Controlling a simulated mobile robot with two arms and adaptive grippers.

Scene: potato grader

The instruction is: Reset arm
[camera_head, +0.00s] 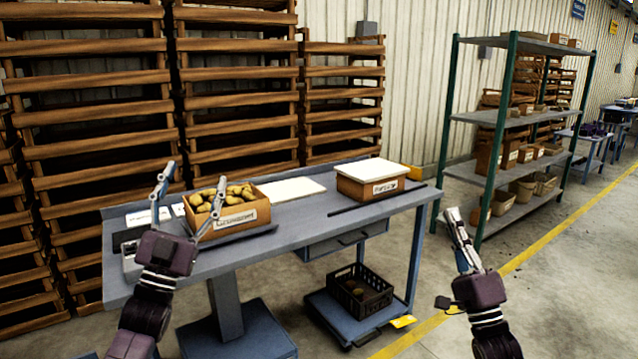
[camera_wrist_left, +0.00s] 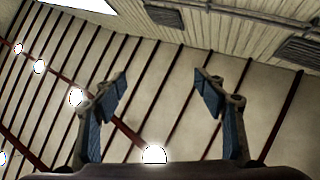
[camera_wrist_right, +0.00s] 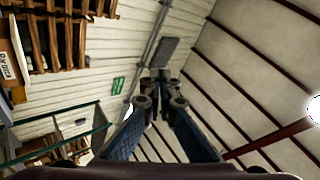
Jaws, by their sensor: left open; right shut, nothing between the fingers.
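My left gripper (camera_head: 190,190) is raised in front of the left part of the workbench, fingers pointing up and spread apart. In the left wrist view its open fingers (camera_wrist_left: 160,88) have nothing between them, with only wall and ceiling behind. My right gripper (camera_head: 455,228) is raised to the right of the workbench, over the floor, pointing up. Its fingers are together and empty in the right wrist view (camera_wrist_right: 160,88).
The workbench (camera_head: 318,228) holds an open box of potatoes (camera_head: 243,216), a lidded box (camera_head: 372,182) and a white sheet (camera_head: 285,190). A dark crate (camera_head: 359,292) sits on its low shelf. Wooden racks (camera_head: 90,120) stand behind; a green-post shelf (camera_head: 500,118) stands right.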

